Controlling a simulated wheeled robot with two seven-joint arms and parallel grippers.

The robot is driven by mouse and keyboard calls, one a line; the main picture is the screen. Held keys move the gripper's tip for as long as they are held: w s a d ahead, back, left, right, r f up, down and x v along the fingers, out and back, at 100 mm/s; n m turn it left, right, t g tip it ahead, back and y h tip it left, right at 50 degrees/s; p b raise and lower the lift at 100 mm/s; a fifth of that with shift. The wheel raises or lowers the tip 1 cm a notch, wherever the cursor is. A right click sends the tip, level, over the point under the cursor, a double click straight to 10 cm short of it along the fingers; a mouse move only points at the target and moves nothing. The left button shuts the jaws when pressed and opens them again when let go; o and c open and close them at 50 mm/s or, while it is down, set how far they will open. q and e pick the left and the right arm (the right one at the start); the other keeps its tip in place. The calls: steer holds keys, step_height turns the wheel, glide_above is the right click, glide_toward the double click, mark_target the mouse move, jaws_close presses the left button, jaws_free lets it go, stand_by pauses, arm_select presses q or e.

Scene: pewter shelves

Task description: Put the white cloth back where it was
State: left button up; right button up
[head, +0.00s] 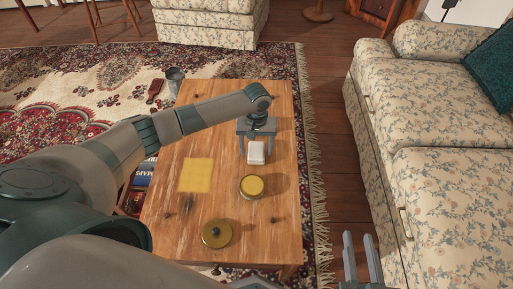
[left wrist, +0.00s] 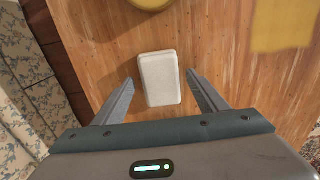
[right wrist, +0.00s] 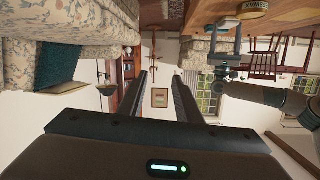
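The white cloth (head: 256,154), a small folded block, lies on the wooden table (head: 222,114) towards its right edge. My left gripper (head: 257,151) points down over it. In the left wrist view the white cloth (left wrist: 160,80) sits between the open fingers of my left gripper (left wrist: 160,79), with a gap on each side. My right gripper (head: 358,238) is open and empty, off the table's right side near the sofa. Its open fingers (right wrist: 160,77) also show in the right wrist view. A flat yellow square (head: 196,175) lies on the table left of the cloth.
A round tin with a yellow top (head: 252,187) stands just in front of the cloth. A brass lid (head: 217,234) lies nearer the front. A grey metal cup (head: 175,78) is at the far left corner. The floral sofa (head: 430,150) is to the right.

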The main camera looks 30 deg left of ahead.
mark_target(257, 150)
arm_select(q)
steer(key=shift+r, duration=0.1)
steer(key=shift+r, duration=0.45)
step_height(257, 150, up, 11)
steer(key=p, duration=0.3)
steer(key=shift+r, duration=0.15)
arm_select(e)
steer(key=s+d+f+g+h, duration=0.1)
steer(key=s+d+f+g, duration=0.2)
steer(key=s+f+g, duration=0.2)
steer(key=shift+s+d+f+g+h, duration=0.4)
steer(key=shift+f+g, duration=0.4)
steer(key=shift+f, duration=1.05)
